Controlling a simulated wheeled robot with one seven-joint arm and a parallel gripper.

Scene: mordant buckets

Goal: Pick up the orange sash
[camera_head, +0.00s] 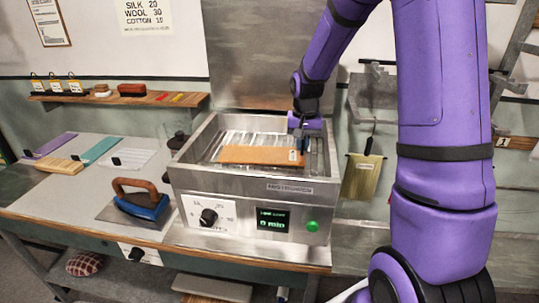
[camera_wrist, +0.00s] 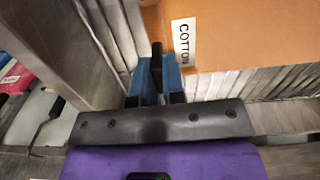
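The orange sash (camera_head: 255,155) lies flat over the pale slats inside the metal bath (camera_head: 180,163) in the head view. In the wrist view the sash (camera_wrist: 235,35) fills the top right and carries a white label reading COTTON. My gripper (camera_head: 304,140) reaches down into the bath at the sash's far right end. In the wrist view its blue fingertips (camera_wrist: 157,75) are close together on either side of a small black tab at the sash's edge. They look shut on this tab. The sash shows no clear gap above the slats.
The bath walls stand close around my gripper. The bath's front has a dial (camera_head: 208,217) and a display reading 0 min. A blue iron (camera_head: 147,206) and purple, teal, white and tan pieces lie on the table (camera_head: 90,190) at left. A shelf (camera_head: 120,98) hangs behind.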

